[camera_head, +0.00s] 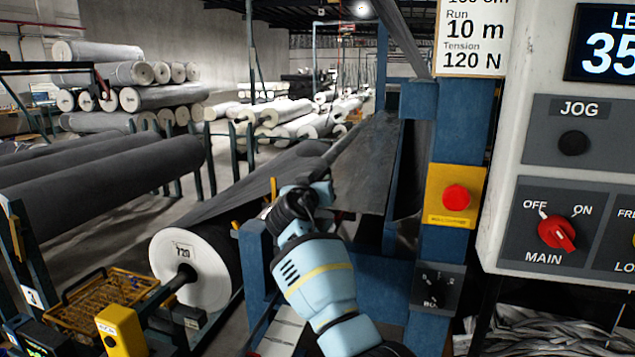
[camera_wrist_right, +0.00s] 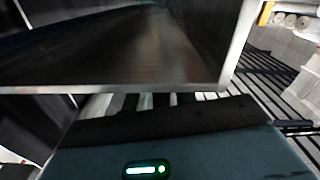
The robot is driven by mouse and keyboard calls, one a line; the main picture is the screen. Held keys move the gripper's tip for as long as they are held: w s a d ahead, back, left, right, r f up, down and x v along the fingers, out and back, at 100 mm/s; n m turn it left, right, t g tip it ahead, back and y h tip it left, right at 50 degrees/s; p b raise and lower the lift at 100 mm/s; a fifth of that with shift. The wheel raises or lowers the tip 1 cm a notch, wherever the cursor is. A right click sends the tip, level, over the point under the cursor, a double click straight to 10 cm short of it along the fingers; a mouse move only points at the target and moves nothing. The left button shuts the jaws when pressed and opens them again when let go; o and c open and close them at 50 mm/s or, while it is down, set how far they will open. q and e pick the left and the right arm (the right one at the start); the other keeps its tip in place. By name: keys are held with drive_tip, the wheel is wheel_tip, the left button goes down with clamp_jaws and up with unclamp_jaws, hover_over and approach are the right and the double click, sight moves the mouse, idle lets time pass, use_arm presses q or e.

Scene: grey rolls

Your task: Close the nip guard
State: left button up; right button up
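A dark, flat panel (camera_head: 368,165), which looks like the nip guard, slopes away on the blue machine frame in the middle of the head view. In the right wrist view a dark panel with a pale metal edge (camera_wrist_right: 120,48) fills the upper part, close in front of the gripper. My right gripper (camera_head: 312,192) is at the panel's lower left end in the head view. Its fingertips are hidden there, and the wrist view shows only its dark front and blue body, so its opening and any contact are unclear. My left gripper is in neither view.
A control box (camera_head: 575,150) with a red main switch (camera_head: 556,233) stands at the right. A red emergency button (camera_head: 456,198) sits on the blue post. A large roll (camera_head: 195,268) lies at the left, with a yellow box (camera_head: 121,330) in front. More rolls are stacked behind.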

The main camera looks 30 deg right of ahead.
drive_tip(key=shift+o, duration=0.4)
drive_tip(key=shift+a+r, duration=0.1)
drive_tip(key=shift+s+a, duration=0.1)
drive_tip(key=shift+a, duration=0.05)
drive_tip(key=v, duration=0.7)
drive_tip(key=shift+s, duration=0.2)
